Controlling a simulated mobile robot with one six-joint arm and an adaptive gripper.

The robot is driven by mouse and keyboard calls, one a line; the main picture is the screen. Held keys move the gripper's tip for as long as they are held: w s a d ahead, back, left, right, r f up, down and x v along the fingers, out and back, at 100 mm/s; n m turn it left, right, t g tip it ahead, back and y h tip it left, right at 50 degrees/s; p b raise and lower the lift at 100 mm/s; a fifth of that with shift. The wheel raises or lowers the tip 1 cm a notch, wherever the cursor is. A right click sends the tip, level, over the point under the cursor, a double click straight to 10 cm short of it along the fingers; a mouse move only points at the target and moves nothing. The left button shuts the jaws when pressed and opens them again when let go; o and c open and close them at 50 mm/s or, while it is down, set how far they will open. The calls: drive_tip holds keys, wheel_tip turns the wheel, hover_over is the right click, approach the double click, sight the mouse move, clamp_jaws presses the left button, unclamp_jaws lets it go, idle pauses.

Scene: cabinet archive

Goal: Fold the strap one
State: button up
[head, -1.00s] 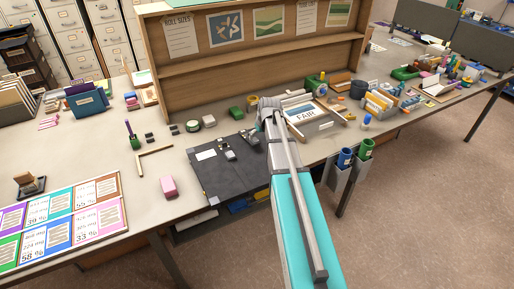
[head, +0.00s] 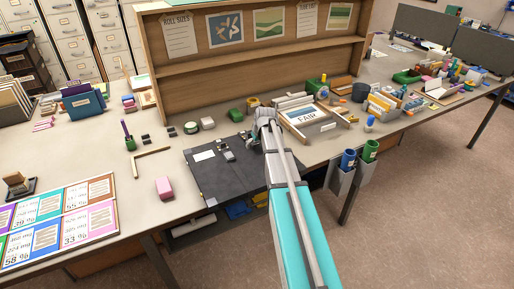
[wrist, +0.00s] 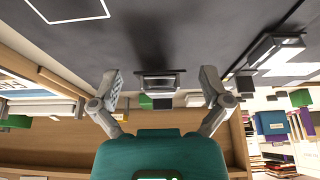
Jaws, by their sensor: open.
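A large dark flat board or folder (head: 225,178) lies on the desk with a white label and small pale metal fittings (head: 222,145) on its far part. No piece is clearly readable as strap one. My gripper (wrist: 160,85) is open in the wrist view, with one finger on each side of a small grey metal buckle-like piece (wrist: 158,83). That piece appears between the fingertips, and I cannot tell whether they touch it. Another fitting (wrist: 275,50) is to the right. In the head view, my gripper (head: 264,118) is over the board's far right edge, and my arm hides part of the board.
A tray marked FAIR (head: 308,118) stands close to the right of my arm. A wooden shelf unit (head: 230,85) rises behind. A pink block (head: 164,187) and an L-shaped wooden piece (head: 150,162) lie left of the board. Cups (head: 347,159) hang at the front edge.

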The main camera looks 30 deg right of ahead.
drive_tip(key=shift+f, duration=0.2)
clamp_jaws()
drive_tip(key=c, duration=1.3)
unclamp_jaws()
drive_tip(key=shift+s+f+b, duration=0.1)
drive_tip(key=shift+f+b, duration=0.85)
drive_tip(key=shift+b, duration=0.1)
drive_tip(key=shift+c, duration=0.2)
clamp_jaws()
drive_tip(key=o, duration=1.3)
unclamp_jaws()
drive_tip(key=shift+o, duration=0.2)
